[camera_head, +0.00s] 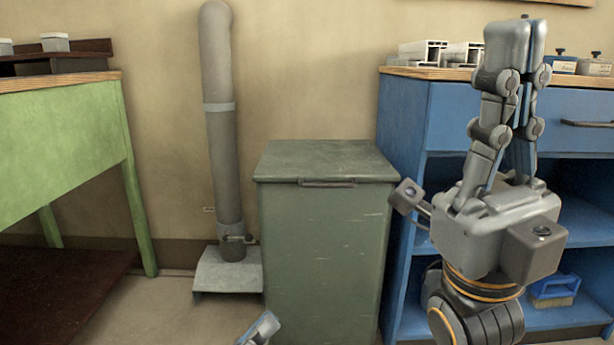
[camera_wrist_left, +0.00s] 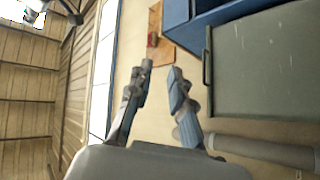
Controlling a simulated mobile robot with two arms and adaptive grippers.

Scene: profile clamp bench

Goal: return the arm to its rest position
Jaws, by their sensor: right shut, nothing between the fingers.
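My right gripper (camera_head: 518,48) points upward at the right of the head view, in front of the blue bench. Its two fingers are together with nothing between them. Only a small grey tip of my left gripper (camera_head: 262,328) shows at the bottom edge of the head view, in front of the green-grey cabinet. In the left wrist view, the left gripper's two fingers (camera_wrist_left: 160,72) stand apart with a gap between the tips and nothing in it. The rest of the left arm is hidden.
A green-grey cabinet (camera_head: 325,240) stands in the middle, beside a grey pipe (camera_head: 222,150). A blue bench (camera_head: 405,130) with pale profiles (camera_head: 423,50) on top is at right. A blue brush (camera_head: 553,290) lies on its lower shelf. A green table (camera_head: 60,140) stands left.

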